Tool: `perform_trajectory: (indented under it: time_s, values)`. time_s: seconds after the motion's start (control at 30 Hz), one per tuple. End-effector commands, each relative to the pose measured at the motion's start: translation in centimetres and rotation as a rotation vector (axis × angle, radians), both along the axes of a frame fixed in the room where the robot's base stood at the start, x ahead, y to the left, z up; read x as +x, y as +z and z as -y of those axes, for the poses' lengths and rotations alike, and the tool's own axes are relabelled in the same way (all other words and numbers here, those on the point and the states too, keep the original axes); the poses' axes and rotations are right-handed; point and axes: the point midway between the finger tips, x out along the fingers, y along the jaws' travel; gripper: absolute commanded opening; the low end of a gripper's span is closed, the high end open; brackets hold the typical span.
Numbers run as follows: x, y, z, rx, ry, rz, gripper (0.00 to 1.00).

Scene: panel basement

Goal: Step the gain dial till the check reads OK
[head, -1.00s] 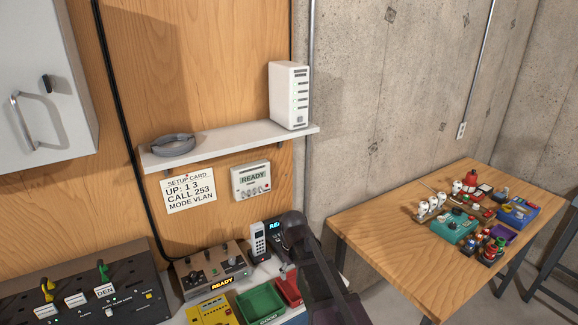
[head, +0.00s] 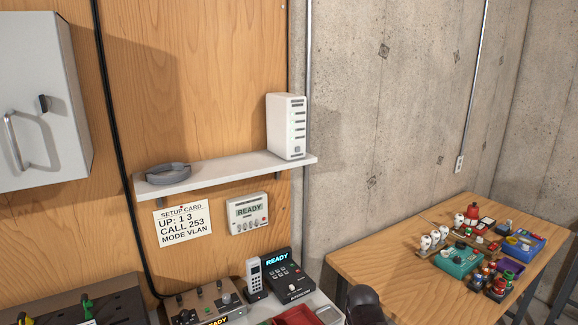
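A tan device with several knobs (head: 202,303) stands at the bottom of the head view, its front cut by the lower edge. A pale wall unit (head: 248,213) also reads "READY" and has small knobs. I cannot tell which knob is the gain dial, and no display reads OK. A dark rounded part of my arm shows at the bottom edge; my gripper is out of view.
A setup card (head: 183,223) reads "UP: 1 3, CALL 253, MODE VLAN". A handset (head: 254,277) stands between the devices. A red tray (head: 294,316) is at the bottom. A shelf (head: 225,174) overhangs the bench. A wooden table (head: 375,262) with small items is at right.

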Motion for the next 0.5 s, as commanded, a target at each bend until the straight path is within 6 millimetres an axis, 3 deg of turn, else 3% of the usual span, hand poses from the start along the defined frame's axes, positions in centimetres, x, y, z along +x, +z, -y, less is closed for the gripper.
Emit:
perform_trajectory:
  time_s: [0.07, 0.3, 0.5]
  values:
    - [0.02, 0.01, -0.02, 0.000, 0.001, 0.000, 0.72]
    - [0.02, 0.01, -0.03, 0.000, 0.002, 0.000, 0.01]
    - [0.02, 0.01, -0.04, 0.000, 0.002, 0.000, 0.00]
